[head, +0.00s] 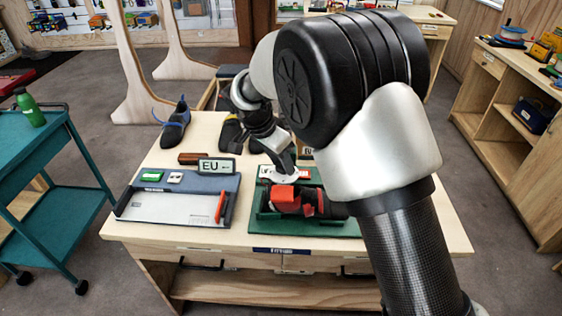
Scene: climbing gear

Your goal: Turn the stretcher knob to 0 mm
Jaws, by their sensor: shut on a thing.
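The shoe stretcher (288,203), with red parts and a dark shoe-like body, lies on a green base (335,227) at the right of the workbench. My gripper (286,180) reaches down from behind onto the red block-like part at its left end, which I take to be the stretcher knob (284,193). It is shut on that part, though the fingertips are small and partly hidden. The knob's setting and any millimetre scale are too small to read. My own arm covers the right side of the green base.
A grey measuring tray (165,209) with a red slider (220,206) and an "EU" display (216,167) stands left of the green base. Climbing shoes (176,123) stand at the back of the workbench (125,231). A teal cart (52,212) is at left, wooden shelves (519,115) at right.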

